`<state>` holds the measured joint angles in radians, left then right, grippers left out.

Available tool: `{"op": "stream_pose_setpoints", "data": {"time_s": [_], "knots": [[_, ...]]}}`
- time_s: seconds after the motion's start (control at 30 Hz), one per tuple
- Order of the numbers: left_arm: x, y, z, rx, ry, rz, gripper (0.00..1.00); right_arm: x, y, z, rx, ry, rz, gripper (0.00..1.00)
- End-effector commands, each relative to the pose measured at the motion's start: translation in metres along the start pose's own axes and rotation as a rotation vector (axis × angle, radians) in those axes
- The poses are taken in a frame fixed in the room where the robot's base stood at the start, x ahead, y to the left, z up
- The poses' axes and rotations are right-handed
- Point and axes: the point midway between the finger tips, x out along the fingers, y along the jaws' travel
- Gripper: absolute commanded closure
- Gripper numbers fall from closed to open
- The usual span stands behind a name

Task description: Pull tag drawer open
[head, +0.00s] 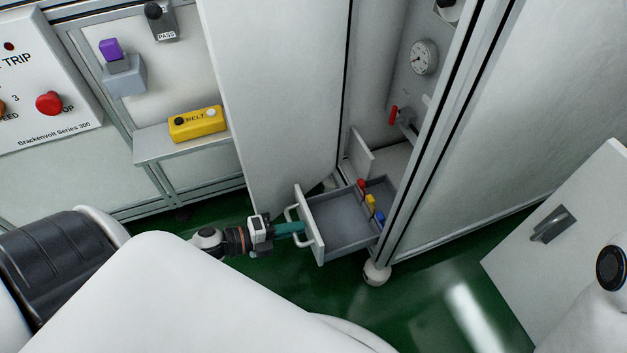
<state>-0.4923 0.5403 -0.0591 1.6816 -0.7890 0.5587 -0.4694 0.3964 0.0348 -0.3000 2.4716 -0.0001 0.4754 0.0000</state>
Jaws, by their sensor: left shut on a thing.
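The tag drawer (341,222) stands pulled out of the lower part of the tall white cabinet (492,120). Its grey tray shows from above, with red, yellow and blue tags (370,202) towards the back right. A pale bar handle (291,211) sits on the drawer's white front. My left gripper (293,228) reaches in from the left, with teal fingers shut on the handle at the drawer front. The fingertips are partly hidden at the handle. My right gripper is out of view.
An open white cabinet door (272,95) stands upright just behind and left of the drawer. A yellow belt box (197,124) sits on a shelf at left. A white panel with a dark latch (551,226) is at right. Green floor (425,290) lies clear in front of the drawer.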

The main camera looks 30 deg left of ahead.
Motion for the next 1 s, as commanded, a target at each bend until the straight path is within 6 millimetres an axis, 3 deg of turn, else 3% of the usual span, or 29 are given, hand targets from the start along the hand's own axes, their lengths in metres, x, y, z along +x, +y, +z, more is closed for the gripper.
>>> {"op": "stream_pose_setpoints", "data": {"time_s": [0.2, 0.63, 0.67, 1.0], "knots": [[-0.017, -0.004, 0.000, -0.001, 0.001, -0.001, 1.00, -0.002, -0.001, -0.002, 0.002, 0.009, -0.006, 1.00], [-0.019, -0.004, 0.000, 0.000, 0.000, 0.000, 1.00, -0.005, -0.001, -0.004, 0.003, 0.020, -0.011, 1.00], [-0.019, -0.004, 0.000, 0.000, 0.000, 0.000, 0.85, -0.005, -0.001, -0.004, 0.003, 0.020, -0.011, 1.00], [-0.022, -0.004, 0.000, -0.001, 0.000, -0.001, 0.84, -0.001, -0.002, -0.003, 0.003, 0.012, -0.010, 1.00]]}}
